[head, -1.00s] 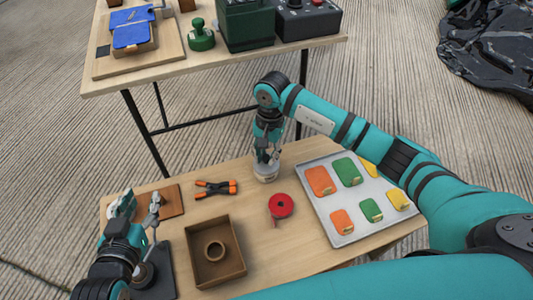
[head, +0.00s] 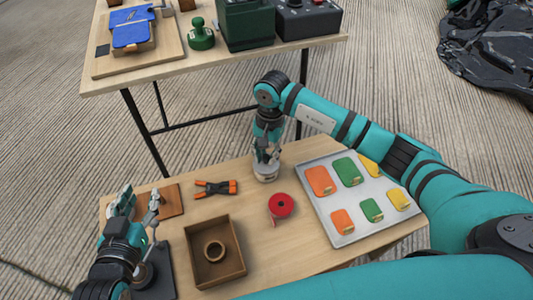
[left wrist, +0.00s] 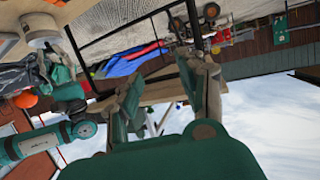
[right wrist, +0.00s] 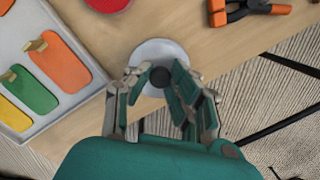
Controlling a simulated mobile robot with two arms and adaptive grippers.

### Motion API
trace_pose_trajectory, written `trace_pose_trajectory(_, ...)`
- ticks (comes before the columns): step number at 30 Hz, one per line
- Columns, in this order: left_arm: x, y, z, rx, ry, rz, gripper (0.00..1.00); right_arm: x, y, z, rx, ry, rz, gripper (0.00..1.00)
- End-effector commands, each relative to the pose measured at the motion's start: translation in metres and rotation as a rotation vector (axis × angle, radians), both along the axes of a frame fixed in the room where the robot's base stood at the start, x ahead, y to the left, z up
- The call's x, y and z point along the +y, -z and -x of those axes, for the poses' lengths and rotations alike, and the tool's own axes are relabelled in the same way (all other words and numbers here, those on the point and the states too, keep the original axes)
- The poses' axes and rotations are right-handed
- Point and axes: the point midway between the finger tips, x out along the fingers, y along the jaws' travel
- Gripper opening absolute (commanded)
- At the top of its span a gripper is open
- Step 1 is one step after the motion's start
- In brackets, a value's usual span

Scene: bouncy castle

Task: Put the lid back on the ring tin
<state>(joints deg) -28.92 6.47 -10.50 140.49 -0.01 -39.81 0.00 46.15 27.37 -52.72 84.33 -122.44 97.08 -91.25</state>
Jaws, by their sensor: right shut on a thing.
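The ring tin (head: 266,175), small, round and whitish, stands near the far edge of the table, under my right gripper (head: 267,157). In the right wrist view its pale lid (right wrist: 150,52) has a dark knob (right wrist: 160,76), and the fingers of my right gripper (right wrist: 160,88) are shut on that knob. From above, the lid covers the tin; I cannot tell whether it is fully seated. My left gripper (head: 140,206) is open and empty above the table's left end; its spread fingers also show in the left wrist view (left wrist: 163,85).
A brown box (head: 190,262) with a ring-shaped thing inside stands at the front. A red tape roll (head: 281,205), an orange-and-black clamp (head: 215,188) and a grey tray (head: 345,228) of coloured pouches lie around the tin. A second table (head: 185,75) stands behind.

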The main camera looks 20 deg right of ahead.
Motion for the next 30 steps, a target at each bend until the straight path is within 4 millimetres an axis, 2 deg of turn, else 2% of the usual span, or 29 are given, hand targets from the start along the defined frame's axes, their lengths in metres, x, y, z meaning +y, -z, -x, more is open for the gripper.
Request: trace_pose_trajectory(30, -0.003, -0.012, -0.006, -0.064, 0.004, 0.014, 0.4, 0.0, 0.001, 0.0, 0.0, -0.001, 0.0, 0.04)
